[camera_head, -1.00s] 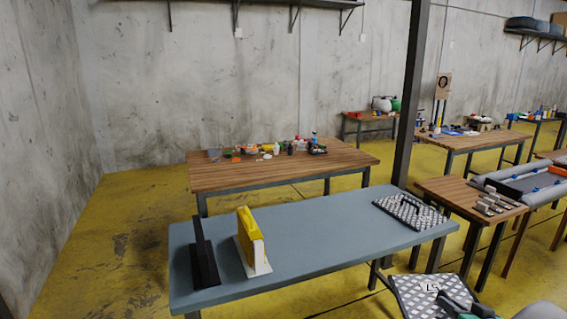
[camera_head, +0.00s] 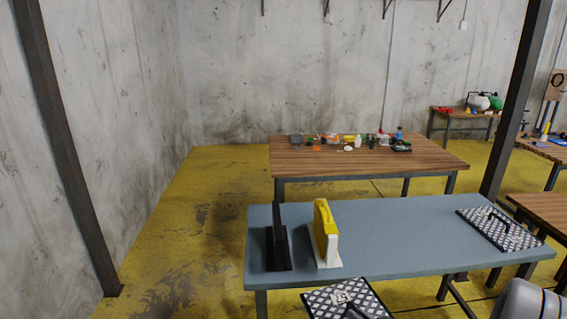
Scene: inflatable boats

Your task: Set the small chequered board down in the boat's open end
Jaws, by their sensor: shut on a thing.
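A small chequered board (camera_head: 320,303) with a white label hangs over the floor in front of the blue-grey table, at the bottom edge of the picture. My gripper (camera_head: 354,311) shows only as a dark part at that edge, shut on this board; the rest is cut off. A second chequered board (camera_head: 482,236) with a dark handle lies flat at the right end of the table. The boat is not in this view.
The blue-grey table (camera_head: 400,255) carries a black upright stand (camera_head: 279,245) and a yellow-and-white upright piece (camera_head: 325,235) on its left. A cluttered wooden table (camera_head: 300,162) stands behind. Dark posts rise left and right (camera_head: 515,100). Yellow floor is free at left.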

